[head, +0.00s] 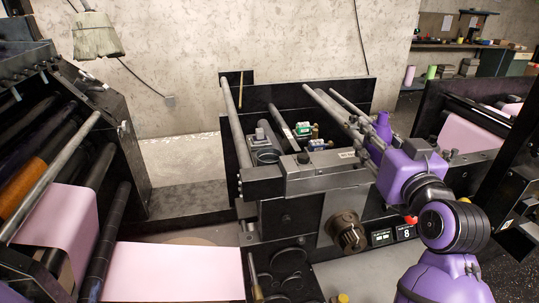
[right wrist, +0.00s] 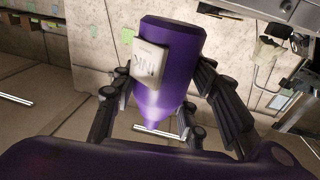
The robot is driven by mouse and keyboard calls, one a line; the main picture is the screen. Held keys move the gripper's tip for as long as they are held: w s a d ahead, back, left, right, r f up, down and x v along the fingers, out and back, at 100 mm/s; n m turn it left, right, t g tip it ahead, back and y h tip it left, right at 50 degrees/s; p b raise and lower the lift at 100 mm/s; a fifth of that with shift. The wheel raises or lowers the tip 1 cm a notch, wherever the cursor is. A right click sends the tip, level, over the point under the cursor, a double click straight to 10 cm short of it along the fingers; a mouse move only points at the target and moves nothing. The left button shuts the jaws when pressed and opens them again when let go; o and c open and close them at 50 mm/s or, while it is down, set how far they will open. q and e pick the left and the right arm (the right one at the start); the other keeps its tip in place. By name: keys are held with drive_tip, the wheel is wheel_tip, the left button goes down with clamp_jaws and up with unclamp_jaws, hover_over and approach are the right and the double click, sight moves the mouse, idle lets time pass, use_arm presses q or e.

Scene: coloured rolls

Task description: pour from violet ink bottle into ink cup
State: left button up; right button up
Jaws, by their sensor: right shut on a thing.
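The violet ink bottle (right wrist: 180,75) is between the two dark fingers of my right gripper (right wrist: 158,88), which is shut on it. Its pale label reads INK, and its tapered end points to the bottom of the right wrist view. In the head view the bottle (head: 382,126) shows beyond my purple right hand, partly hidden by rods and the gripper (head: 374,145). My left gripper is not in view.
A roller machine with pink paper (head: 172,272) is at left.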

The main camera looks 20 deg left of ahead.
drive_tip(key=s+a+r+n+g+y, duration=0.25)
drive_tip(key=s+a, duration=0.25)
drive_tip(key=a, duration=0.5)
drive_tip(key=s+a+r+n+g+y, duration=0.1)
drive_tip(key=s+a+n+g+y, duration=0.3)
drive_tip(key=a, duration=0.5)
drive_tip(key=s+a+r+n+g+y, duration=0.25)
drive_tip(key=s+a, duration=0.25)
drive_tip(key=a, duration=0.5)
drive_tip(key=w+a+f+m+t+h, duration=0.3)
drive_tip(key=a+f+m+t+h, duration=0.15)
drive_tip(key=a+f, duration=0.55)
drive_tip(key=w+d+r+m+t+h, duration=0.2)
drive_tip(key=d+m+t+h, duration=0.5)
drive_tip(key=d+m+h, duration=0.3)
drive_tip(key=shift+w+r+h, duration=0.3)
drive_tip(key=shift+w+h, duration=0.05)
drive_tip(key=shift+h, duration=0.9)
drive_tip(key=shift+w+f+g, duration=0.1)
drive_tip(key=shift+w+g, duration=0.05)
drive_tip(key=shift+g, duration=0.2)
